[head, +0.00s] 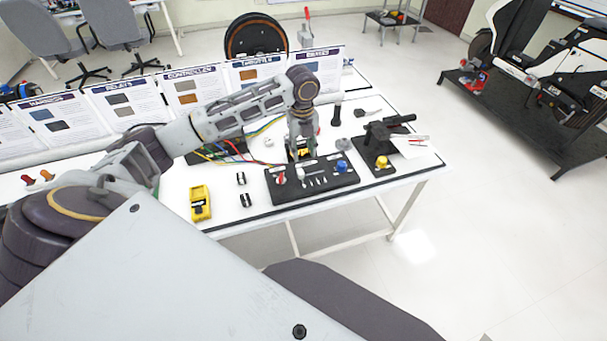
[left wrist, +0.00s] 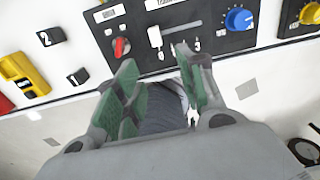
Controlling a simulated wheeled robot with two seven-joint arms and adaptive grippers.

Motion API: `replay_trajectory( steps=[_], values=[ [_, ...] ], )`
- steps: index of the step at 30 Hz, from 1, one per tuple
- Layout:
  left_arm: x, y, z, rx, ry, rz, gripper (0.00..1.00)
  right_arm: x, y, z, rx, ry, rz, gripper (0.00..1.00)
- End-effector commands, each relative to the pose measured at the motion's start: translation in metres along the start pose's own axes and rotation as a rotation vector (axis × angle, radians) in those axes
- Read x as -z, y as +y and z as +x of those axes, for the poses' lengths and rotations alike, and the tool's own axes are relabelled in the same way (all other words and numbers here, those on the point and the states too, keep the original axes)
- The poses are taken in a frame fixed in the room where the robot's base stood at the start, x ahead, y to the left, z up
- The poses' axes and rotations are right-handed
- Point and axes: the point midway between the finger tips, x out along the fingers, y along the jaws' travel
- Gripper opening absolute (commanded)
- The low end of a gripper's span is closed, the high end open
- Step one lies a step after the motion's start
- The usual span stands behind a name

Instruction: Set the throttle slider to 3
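The throttle slider has a white handle (left wrist: 155,37) at the left part of a pale horizontal slot (left wrist: 182,27) on a black control panel (left wrist: 215,39). Small white marks lie below the slot; I cannot read them all surely. In the head view the panel (head: 318,190) sits at the table's front edge. My left gripper (head: 300,152) reaches down over the panel. In the left wrist view its green-padded fingers (left wrist: 157,58) are spread apart with nothing between them. The tips appear just below the handle in that picture; I cannot tell whether they touch. My right gripper is not in view.
A red knob (left wrist: 121,47) is left of the slider and a blue knob (left wrist: 239,19) is right of it. A unit with a yellow knob (head: 382,162) stands right of the panel. A yellow meter (head: 201,203), small black parts and coloured wires lie to the left.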

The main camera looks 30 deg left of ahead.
Motion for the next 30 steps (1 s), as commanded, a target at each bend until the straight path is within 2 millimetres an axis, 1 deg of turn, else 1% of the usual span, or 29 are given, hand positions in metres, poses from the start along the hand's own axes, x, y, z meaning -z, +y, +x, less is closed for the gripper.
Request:
replay_trajectory(
  steps=[2, 6, 17, 23, 30],
  values=[
    [-0.004, 0.003, -0.005, -0.006, -0.001, 0.015, 0.39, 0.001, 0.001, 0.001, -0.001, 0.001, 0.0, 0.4],
    [-0.005, 0.004, -0.007, -0.01, 0.001, 0.027, 0.39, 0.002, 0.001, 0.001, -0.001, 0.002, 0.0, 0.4],
    [-0.005, 0.004, -0.005, -0.009, 0.001, 0.025, 0.39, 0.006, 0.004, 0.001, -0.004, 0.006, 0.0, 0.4],
    [-0.004, 0.004, 0.006, -0.01, 0.001, 0.025, 0.39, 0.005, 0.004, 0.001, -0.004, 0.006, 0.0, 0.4],
    [-0.004, 0.005, 0.033, -0.011, 0.002, 0.024, 0.39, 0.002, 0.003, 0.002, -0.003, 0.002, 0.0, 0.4]
  ],
)
